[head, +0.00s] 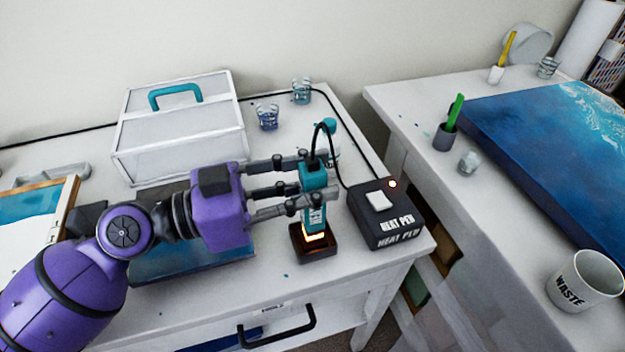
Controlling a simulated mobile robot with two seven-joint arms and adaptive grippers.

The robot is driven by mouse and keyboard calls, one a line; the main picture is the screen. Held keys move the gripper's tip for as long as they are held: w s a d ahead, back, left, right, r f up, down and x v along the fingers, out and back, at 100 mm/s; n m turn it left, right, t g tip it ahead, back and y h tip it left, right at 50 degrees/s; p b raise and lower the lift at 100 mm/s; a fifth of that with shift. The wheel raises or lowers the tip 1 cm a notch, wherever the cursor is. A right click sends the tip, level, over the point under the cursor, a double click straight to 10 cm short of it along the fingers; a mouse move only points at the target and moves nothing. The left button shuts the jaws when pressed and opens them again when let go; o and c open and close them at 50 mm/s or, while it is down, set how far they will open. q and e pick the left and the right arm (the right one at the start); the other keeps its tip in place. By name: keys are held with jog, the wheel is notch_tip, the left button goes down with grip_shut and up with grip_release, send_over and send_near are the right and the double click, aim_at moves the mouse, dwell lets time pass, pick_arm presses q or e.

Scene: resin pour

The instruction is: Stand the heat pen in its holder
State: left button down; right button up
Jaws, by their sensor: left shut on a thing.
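The heat pen (314,177) is a teal, upright tool with a black cable at its top and an orange glow at its lower end. My left gripper (321,182) comes in from the left and is shut on the heat pen's body. The holder (314,256) is a small dark open box near the table's front right corner. The pen's glowing tip is at the holder's opening; I cannot tell whether it rests on the bottom. My right gripper is not in view.
The black heat pen control box (385,215), with a white switch and red light, stands close right of the holder. A white case (180,125) and small cups (267,117) stand behind. A gap separates this table from the right one, with a waste cup (585,281).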

pick_arm(q)
jog(key=c, duration=1.7)
grip_release()
jog(key=o, duration=0.3)
jog(key=shift+o, duration=0.2)
jog(key=v, duration=1.2)
